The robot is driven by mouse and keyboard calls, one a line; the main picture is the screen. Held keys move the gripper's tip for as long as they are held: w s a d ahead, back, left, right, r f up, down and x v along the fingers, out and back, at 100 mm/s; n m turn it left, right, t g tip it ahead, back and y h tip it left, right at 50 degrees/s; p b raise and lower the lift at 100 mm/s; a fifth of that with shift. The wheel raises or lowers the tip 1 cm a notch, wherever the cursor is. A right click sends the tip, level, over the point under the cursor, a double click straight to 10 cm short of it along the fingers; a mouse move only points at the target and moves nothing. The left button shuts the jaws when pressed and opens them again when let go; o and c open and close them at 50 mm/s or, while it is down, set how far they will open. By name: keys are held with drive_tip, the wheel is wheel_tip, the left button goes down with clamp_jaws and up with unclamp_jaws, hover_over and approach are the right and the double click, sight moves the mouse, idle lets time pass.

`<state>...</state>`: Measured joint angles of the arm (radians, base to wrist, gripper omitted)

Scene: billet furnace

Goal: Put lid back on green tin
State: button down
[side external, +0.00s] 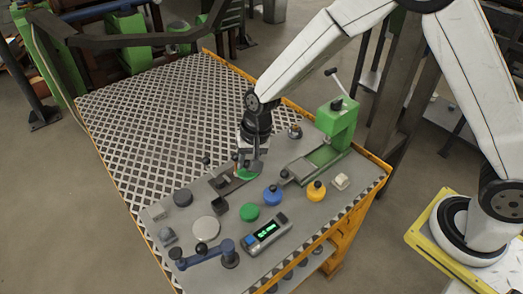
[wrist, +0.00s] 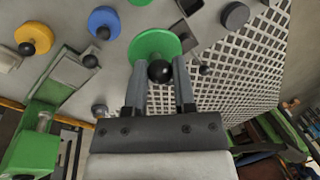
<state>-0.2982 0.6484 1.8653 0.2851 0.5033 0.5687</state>
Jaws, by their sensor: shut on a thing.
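My gripper (side external: 250,170) points down over the grey worktop and is shut on the black knob of the green lid (side external: 245,175). In the wrist view the two fingers of my gripper (wrist: 160,80) close around the black knob (wrist: 160,71), with the green lid (wrist: 151,42) beyond it. The green tin (side external: 250,212) stands on the worktop, in front of the held lid and apart from it, with no knob on top. The gap under the lid is hard to judge.
A blue tin (side external: 273,196) and a yellow tin (side external: 316,191), both with black knobs, stand right of the green tin. A digital meter (side external: 265,232) lies in front. A green press (side external: 336,122) stands behind right. The patterned plate (side external: 150,110) at left is clear.

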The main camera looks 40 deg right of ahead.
wheel_tip(320, 180, down, 6)
drive_tip(key=s+a, duration=0.2)
drive_tip(key=shift+s+n, duration=0.15)
drive_tip(key=shift+n, duration=0.15)
drive_tip(key=shift+f, duration=0.2)
drive_tip(key=shift+f, duration=3)
drive_tip(key=shift+f, duration=0.2)
idle(0.6)
unclamp_jaws()
idle(0.5)
